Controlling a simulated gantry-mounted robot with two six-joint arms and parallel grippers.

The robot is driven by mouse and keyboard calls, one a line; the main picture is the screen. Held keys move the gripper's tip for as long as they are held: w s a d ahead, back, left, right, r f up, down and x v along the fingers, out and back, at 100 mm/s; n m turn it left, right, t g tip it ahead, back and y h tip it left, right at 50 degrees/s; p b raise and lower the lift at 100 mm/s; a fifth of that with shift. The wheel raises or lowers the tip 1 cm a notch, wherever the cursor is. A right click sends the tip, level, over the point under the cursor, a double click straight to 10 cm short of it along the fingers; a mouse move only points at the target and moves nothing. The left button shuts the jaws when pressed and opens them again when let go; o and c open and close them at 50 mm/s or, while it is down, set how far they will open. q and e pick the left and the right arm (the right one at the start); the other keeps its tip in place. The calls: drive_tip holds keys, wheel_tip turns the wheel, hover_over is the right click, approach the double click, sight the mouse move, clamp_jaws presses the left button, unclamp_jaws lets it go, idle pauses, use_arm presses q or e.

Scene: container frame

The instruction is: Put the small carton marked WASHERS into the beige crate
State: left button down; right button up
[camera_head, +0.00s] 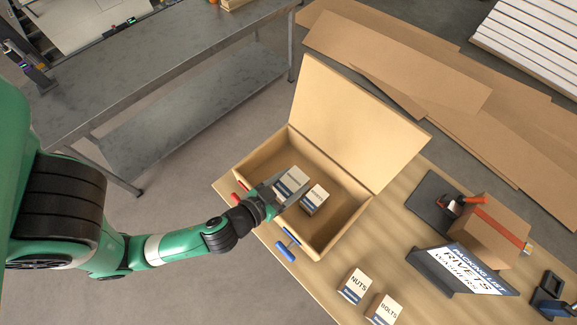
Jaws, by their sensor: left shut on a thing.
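The beige crate (346,240) stands on the wooden table with its lid (350,115) raised at the back. My left gripper (291,193) reaches over the crate's front left wall and is shut on a small white-topped carton (291,179) inside the outline of the crate. A second small carton (315,199) is in the crate, just right of the gripper. The lettering on both is too small to read, so I cannot tell which is marked WASHERS. Whether the held carton touches the crate floor is unclear. My right gripper is out of view.
Cartons marked NUTS (356,285) and BOLTS (384,309) stand in front of the crate. A packing list sign (466,270) reads RIVETS and WASHERS. A taped cardboard box (487,232) is at the right.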

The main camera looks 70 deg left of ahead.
use_arm(q)
drive_tip(key=w+a+f, duration=0.2)
drive_tip(key=a+f, duration=0.5)
drive_tip(key=a, duration=0.2)
drive_tip(key=shift+a, duration=0.15)
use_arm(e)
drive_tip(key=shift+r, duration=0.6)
use_arm(q)
drive_tip(key=f, duration=0.1)
drive_tip(key=f+b, duration=0.2)
drive_tip(key=shift+w+a+f, duration=0.2)
drive_tip(key=shift+a+f, duration=0.15)
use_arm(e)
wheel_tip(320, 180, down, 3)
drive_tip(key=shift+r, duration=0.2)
use_arm(q)
drive_tip(key=shift+f+b, duration=0.65)
drive_tip(key=shift+b, duration=0.2)
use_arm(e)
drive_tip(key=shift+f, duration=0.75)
